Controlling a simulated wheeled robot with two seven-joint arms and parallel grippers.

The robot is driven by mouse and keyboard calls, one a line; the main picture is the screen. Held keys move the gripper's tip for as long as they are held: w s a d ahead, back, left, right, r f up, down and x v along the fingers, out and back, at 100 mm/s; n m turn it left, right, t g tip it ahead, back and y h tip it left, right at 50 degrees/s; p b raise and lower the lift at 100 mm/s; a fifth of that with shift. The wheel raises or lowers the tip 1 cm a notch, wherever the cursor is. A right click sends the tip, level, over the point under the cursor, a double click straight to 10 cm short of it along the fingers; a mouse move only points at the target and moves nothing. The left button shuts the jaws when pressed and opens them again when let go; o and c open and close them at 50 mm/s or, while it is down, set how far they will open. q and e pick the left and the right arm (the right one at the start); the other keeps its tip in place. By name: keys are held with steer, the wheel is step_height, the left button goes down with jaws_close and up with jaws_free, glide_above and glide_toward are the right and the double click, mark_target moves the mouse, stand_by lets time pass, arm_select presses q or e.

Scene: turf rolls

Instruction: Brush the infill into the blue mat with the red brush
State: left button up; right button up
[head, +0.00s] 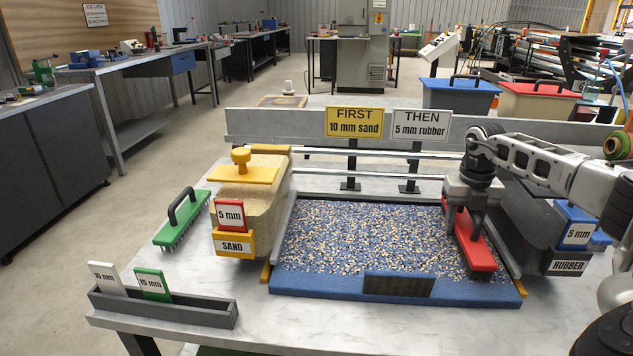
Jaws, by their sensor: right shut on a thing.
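The blue mat (330,284) lies on the table, its surface strewn with pale and dark infill granules (365,238). The red brush (483,254) is at the right side of the mat, its long side running front to back. My right gripper (462,222) is above it, shut on the brush from above. The brush looks down on the granules; whether its bristles touch is hidden. My left gripper is not in view.
A sand hopper (250,200) with a red 5 mm tag stands left of the mat, a rubber hopper (540,225) right. A green brush (182,217) lies far left. A grey tag holder (165,307) is in front. FIRST and THEN signs (354,122) stand behind.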

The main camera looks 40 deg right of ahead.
steer(key=r+p, duration=0.3)
steer(key=r, duration=0.3)
steer(key=shift+w+p, duration=0.2)
steer(key=shift+p, duration=0.2)
steer(key=shift+r+p, duration=0.65)
steer(key=shift+r, duration=0.25)
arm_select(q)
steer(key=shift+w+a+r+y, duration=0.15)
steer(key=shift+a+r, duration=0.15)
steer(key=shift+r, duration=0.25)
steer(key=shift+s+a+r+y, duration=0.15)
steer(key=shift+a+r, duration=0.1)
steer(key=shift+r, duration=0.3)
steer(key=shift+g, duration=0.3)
